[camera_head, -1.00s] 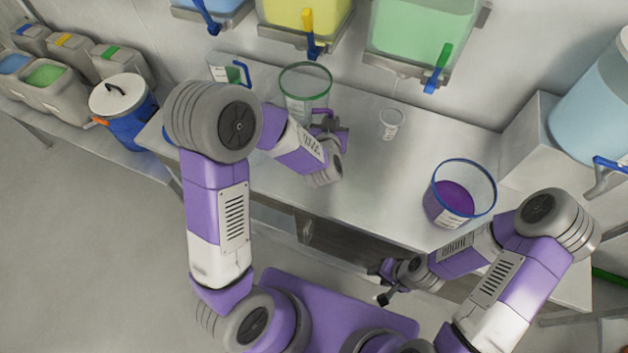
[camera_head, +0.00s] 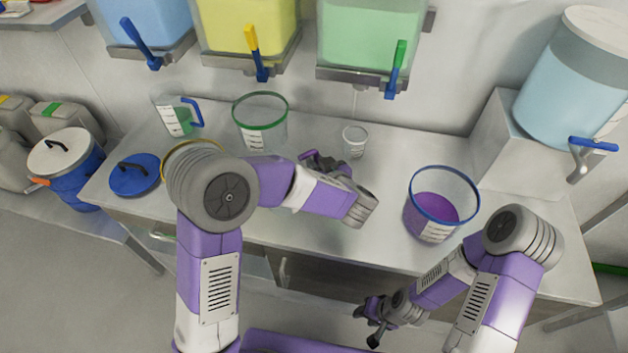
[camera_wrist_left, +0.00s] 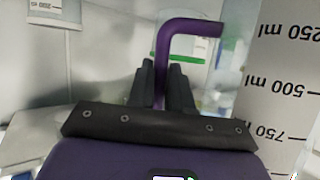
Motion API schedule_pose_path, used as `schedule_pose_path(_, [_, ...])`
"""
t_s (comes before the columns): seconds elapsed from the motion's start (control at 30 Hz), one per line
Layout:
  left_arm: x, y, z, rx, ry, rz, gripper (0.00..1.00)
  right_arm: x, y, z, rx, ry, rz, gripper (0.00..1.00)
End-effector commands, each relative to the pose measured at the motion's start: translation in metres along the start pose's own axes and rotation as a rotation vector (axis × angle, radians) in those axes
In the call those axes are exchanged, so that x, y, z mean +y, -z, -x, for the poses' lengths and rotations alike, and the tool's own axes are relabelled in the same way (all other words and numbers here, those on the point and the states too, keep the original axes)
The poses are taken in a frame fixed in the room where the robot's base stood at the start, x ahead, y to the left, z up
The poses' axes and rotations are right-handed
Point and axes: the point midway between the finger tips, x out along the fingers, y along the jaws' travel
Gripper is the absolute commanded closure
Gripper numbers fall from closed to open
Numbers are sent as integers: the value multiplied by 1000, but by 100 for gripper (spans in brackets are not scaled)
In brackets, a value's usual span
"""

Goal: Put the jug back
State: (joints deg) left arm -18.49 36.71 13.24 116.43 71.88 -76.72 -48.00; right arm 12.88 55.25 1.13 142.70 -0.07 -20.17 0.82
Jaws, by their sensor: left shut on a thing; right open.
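My left gripper (camera_head: 325,162) is shut on an upright purple handle (camera_head: 312,155), between its two dark fingers in the left wrist view (camera_wrist_left: 160,85). A wall with an upside-down millilitre scale (camera_wrist_left: 290,85) fills the right of that view, where the handle bends towards it. It looks like the body of the held jug. In the head view my arm hides most of this jug. Another clear jug (camera_head: 178,118) with a blue handle and green marking stands at the back left of the bench. My right gripper (camera_head: 368,322) is open and empty in front of the bench.
On the bench (camera_head: 330,232) stand a green-rimmed beaker (camera_head: 262,122), a small cup (camera_head: 355,142), a blue-rimmed beaker with purple contents (camera_head: 440,205) and a blue lid (camera_head: 135,175). A yellow-rimmed vessel is partly behind my left arm. Tanks with levers hang above.

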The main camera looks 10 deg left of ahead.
Motion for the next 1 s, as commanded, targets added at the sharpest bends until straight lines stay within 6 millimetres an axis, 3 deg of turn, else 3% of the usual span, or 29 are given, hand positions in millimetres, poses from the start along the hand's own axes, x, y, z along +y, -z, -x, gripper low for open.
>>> schedule_pose_path(0.27, [1,-41,-17,-1,1,-2,100,7,1,-19,0,0,0,57])
schedule_pose_path(0.63, [1,-43,-18,1,0,0,100,7,1,-18,0,0,0,57])
schedule_pose_path(0.67, [1,-42,-18,0,0,0,76,7,1,-18,0,0,0,57])
schedule_pose_path(0.8, [1,-42,-18,0,0,0,55,7,1,-18,0,0,0,57])
schedule_pose_path(1.0, [1,-42,-18,0,0,0,55,7,1,-18,0,0,0,57])
